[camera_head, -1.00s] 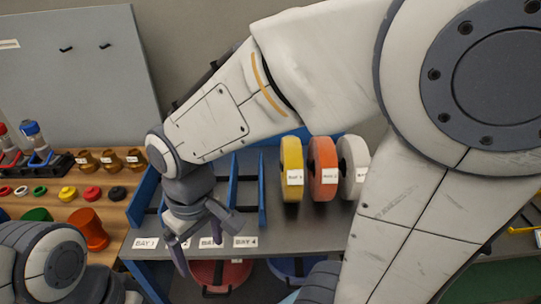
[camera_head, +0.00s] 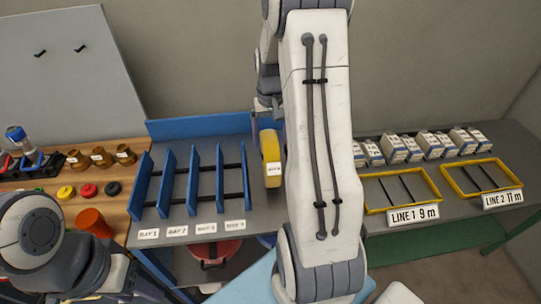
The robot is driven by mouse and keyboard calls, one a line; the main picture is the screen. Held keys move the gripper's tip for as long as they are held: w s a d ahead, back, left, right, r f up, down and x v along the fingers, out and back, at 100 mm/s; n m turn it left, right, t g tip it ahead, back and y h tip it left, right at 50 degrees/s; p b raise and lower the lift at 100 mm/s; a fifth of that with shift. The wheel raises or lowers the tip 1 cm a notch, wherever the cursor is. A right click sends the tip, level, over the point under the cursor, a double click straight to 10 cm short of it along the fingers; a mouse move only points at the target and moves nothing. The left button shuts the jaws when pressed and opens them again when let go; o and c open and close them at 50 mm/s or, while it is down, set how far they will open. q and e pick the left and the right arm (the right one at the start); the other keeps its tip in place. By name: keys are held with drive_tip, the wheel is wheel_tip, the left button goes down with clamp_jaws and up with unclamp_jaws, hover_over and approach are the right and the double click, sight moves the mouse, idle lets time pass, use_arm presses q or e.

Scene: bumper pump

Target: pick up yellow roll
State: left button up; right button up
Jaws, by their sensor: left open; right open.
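The yellow roll (camera_head: 270,157) stands upright on the grey bench, right of the blue dividers, with a white label on its front. My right gripper (camera_head: 266,118) is at the top of the yellow roll, largely hidden behind my own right arm. It is open; I cannot tell whether its fingers touch the roll. My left arm is at the lower left, away from the roll, with its open gripper (camera_head: 150,288) low in the picture and only partly visible.
The blue divider rack (camera_head: 193,124) with labelled bays stands left of the yellow roll. Yellow-framed trays (camera_head: 401,187) and several small boxes (camera_head: 402,147) are to the right. My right arm covers the bench just right of the roll.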

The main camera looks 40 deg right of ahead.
wheel_tip(320, 180, down, 6)
drive_tip(key=p, duration=0.2)
drive_tip(key=shift+a+r+p, duration=0.1)
drive_tip(key=shift+r+p, duration=0.15)
drive_tip(key=shift+p, duration=0.15)
drive_tip(key=shift+f, duration=0.2)
clamp_jaws()
drive_tip(key=shift+w+r, duration=0.1)
